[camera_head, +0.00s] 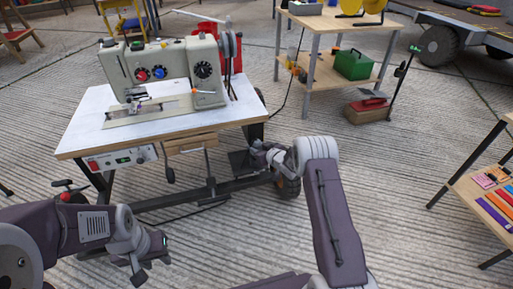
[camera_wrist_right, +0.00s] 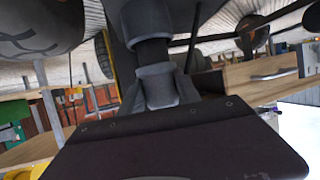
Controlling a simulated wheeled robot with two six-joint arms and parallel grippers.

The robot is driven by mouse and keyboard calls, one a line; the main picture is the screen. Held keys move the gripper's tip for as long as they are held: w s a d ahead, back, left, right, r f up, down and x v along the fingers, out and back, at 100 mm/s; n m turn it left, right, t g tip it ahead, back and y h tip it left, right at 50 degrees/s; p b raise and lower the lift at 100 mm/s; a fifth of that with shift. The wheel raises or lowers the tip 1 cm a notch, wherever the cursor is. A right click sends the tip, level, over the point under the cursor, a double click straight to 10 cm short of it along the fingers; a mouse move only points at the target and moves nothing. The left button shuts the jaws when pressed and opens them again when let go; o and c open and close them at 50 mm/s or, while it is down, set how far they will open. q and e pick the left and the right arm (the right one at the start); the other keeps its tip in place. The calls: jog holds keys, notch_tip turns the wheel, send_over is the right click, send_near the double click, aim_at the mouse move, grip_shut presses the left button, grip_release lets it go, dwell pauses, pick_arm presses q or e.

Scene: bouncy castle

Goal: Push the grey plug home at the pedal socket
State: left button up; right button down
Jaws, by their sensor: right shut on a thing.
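My right gripper (camera_head: 261,152) is low at the right end of the sewing table (camera_head: 85,130), beside a dark panel (camera_head: 240,163) near a wheel. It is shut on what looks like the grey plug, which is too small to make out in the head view. In the right wrist view a grey block (camera_wrist_right: 158,88), probably the plug, sits close against a dark plate (camera_wrist_right: 180,145) with small screws. I cannot tell whether it is fully seated; the socket opening is hidden. My left gripper (camera_head: 150,266) is open and empty at the lower left, clear of the table.
A sewing machine (camera_head: 165,72) stands on the table, with a drawer (camera_head: 190,143) under its front edge; the drawer also shows in the right wrist view (camera_wrist_right: 262,76). A dark bar runs low under the table. A shelf (camera_head: 330,82) stands behind.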

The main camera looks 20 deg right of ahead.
jog(key=shift+f+b, duration=0.5)
jog(key=shift+f, duration=0.6)
dwell(0.6)
jog(key=shift+f, duration=0.15)
jog(key=c, duration=0.8)
grip_release()
jog(key=shift+s+d+r+p, duration=0.1)
jog(key=shift+s+r+p, duration=0.15)
jog(key=shift+p, duration=0.1)
jog(key=b+v, duration=0.1)
jog(key=v, duration=0.7)
jog(key=shift+s, duration=0.2)
